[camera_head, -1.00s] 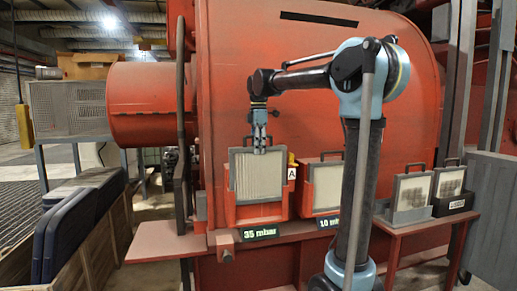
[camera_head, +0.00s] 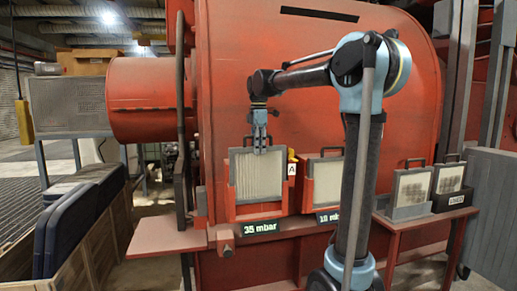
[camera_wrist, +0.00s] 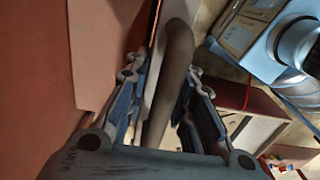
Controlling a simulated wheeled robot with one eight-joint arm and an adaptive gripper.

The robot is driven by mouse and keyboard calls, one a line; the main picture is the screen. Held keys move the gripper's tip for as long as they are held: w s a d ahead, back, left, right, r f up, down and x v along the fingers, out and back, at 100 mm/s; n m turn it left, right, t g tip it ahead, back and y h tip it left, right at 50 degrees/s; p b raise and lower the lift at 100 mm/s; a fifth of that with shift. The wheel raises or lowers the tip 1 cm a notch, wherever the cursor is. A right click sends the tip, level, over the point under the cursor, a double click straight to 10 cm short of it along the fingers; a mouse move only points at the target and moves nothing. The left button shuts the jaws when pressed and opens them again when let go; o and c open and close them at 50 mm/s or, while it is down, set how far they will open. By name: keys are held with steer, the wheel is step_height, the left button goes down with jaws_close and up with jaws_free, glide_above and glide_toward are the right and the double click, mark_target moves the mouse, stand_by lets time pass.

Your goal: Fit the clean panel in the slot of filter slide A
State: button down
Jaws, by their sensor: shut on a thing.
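Filter slide A (camera_head: 240,212) is the red holder with the A label (camera_head: 291,169) at its right and a 35 mbar display (camera_head: 260,227) below. A pale pleated panel with a grey frame (camera_head: 259,178) stands upright at slide A, its lower part between the red sides. How deep it sits in the slot is hard to tell. My gripper (camera_head: 260,146) is above the panel, shut on its top handle. In the wrist view the dark handle bar (camera_wrist: 165,85) runs between my fingers (camera_wrist: 160,100).
A second red slide (camera_head: 326,182) with its own display stands close on the right. The big red drum (camera_head: 300,95) rises right behind.

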mark_target(259, 157)
steer(key=shift+f, duration=2.3)
steer(key=c, duration=1.3)
jaws_free()
steer(key=shift+r, duration=0.1)
step_height(259, 157, up, 12)
steer(key=shift+f, duration=0.15)
steer(key=s+d+f+m, duration=0.6)
steer(key=s+d+f, duration=0.1)
steer(key=s+d, duration=0.15)
steer(key=s+d+f+m, duration=0.4)
steer(key=s+f, duration=0.3)
steer(key=f, duration=0.3)
steer(key=s+d+f+m+t, duration=0.1)
steer(key=s+d+f+m, duration=0.3)
steer(key=s+f+m, duration=0.2)
steer(key=s+d+f+m+t, duration=0.1)
steer(key=s+d+f+m, duration=0.4)
steer(key=s+f, duration=0.5)
step_height(259, 157, down, 4)
steer(key=shift+f, duration=0.25)
